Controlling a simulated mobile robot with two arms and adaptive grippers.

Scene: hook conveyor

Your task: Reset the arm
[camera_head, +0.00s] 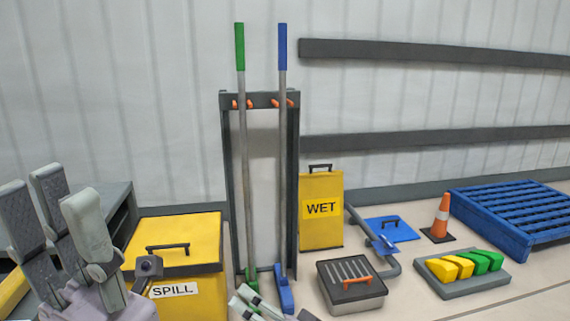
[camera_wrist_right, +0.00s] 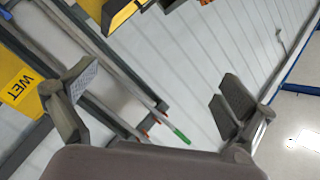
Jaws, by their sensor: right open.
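My left gripper (camera_head: 58,212) is at the lower left of the head view, its grey fingers pointing up and spread apart with nothing between them. My right gripper (camera_head: 262,303) shows only in part at the bottom edge of the head view, in front of the feet of the rack. In the right wrist view my right gripper (camera_wrist_right: 155,95) has its two fingers wide apart and holds nothing. Its palm covers the bottom of that view.
A rack (camera_head: 227,170) holds a green-handled tool (camera_head: 240,50) and a blue-handled tool (camera_head: 283,50) upright. A yellow SPILL box (camera_head: 200,300) stands left, a yellow WET sign (camera_head: 321,235) right. A drain box (camera_head: 350,303), grey tray (camera_head: 455,292), cone (camera_head: 441,215) and blue pallet (camera_head: 515,240) lie further right.

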